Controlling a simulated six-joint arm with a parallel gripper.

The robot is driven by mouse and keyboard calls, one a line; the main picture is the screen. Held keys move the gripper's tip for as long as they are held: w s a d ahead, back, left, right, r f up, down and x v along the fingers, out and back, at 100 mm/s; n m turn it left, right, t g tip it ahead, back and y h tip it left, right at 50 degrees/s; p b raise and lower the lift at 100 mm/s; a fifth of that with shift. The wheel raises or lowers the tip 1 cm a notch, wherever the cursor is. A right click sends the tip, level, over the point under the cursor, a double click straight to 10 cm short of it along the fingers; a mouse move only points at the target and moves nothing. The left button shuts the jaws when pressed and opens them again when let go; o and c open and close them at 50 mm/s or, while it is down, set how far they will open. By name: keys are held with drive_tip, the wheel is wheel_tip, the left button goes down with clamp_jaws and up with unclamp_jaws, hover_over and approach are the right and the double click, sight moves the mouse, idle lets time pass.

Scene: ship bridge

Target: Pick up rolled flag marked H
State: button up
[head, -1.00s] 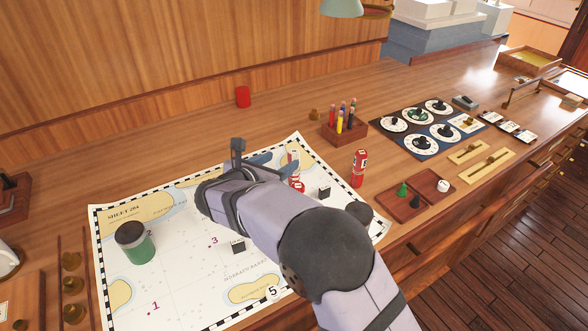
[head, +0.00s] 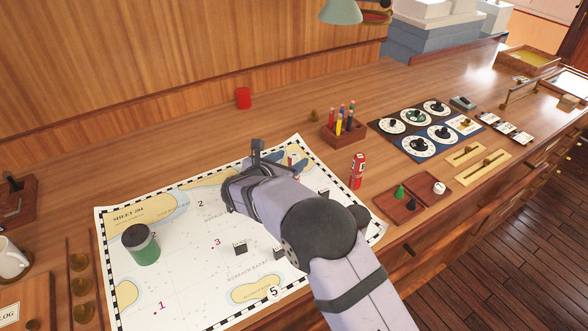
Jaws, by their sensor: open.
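My gripper (head: 270,156) is over the upper right part of the sea chart (head: 180,262), with its jaws open. Its tips point away from the camera and are partly hidden by my wrist. A red roll with a white label (head: 358,171) stands upright by the chart's right edge, to the right of my gripper and apart from it. The letter on its label is too small to read. A small patch of red and white shows beside the jaws; most of it is hidden behind my arm. I cannot tell which roll is marked H.
A green jar with a dark lid (head: 141,244) stands on the chart's left. A wooden block with pencils (head: 343,134) stands behind the red roll. Trays with small pieces (head: 394,206) and dial panels (head: 418,146) lie to the right. A red cup (head: 243,98) stands at the back.

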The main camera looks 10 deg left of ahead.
drive_tip(key=c, duration=1.3)
drive_tip(key=shift+r, duration=0.15)
